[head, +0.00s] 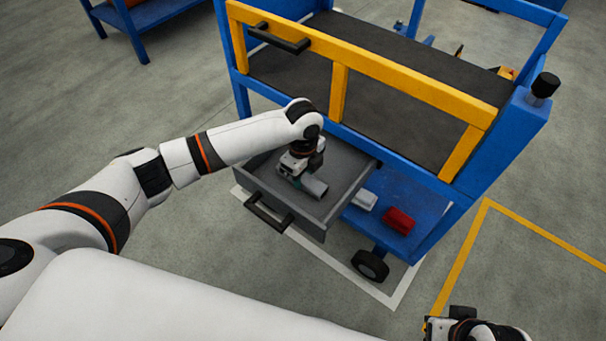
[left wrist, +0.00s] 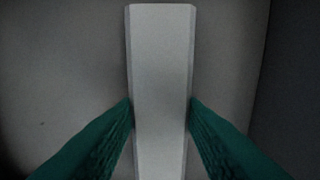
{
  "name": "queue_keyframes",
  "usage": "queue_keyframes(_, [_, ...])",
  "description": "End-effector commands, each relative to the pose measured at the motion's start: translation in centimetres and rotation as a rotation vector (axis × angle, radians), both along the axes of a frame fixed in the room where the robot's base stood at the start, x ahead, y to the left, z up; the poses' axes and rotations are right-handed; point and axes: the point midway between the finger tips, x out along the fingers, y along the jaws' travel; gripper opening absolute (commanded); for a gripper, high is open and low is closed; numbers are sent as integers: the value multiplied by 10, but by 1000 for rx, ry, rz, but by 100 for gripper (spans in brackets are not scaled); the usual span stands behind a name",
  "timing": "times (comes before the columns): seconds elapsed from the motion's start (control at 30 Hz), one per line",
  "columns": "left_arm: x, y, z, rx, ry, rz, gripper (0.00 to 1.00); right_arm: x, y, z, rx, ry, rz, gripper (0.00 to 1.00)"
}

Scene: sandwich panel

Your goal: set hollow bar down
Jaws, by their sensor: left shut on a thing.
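The hollow bar (left wrist: 161,70) is a pale grey, straight-sided piece that runs up the middle of the left wrist view. The green fingers of my left gripper (left wrist: 161,125) press on its two sides. In the head view my left gripper (head: 299,180) points down inside the open grey drawer (head: 333,208) of the blue cart. The bar (head: 315,187) shows there as a short grey piece beside the fingers, low in the drawer. I cannot tell whether it touches the drawer floor. My right gripper (head: 450,328) is at the bottom edge, its fingers not clear.
A white block (head: 365,199) and a red block (head: 399,221) lie on the cart's blue lower shelf (head: 372,227), right of the drawer. The drawer has a black front handle (head: 268,214). Yellow rails (head: 360,62) and the dark upper deck stand above and behind it.

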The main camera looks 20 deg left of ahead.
Motion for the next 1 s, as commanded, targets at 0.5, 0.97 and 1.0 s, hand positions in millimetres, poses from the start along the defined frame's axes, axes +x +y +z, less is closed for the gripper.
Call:
queue_keyframes(0.5, [0,0,-1,0,0,0,58,0,0,1,0,0,0,0])
queue_keyframes(0.97, [1,0,43,-1,-3,0,58,1,0,15,2,-5,0,0])
queue_keyframes(1.0, [1,0,50,-1,-2,0,58,5,1,2,1,1,0,0])
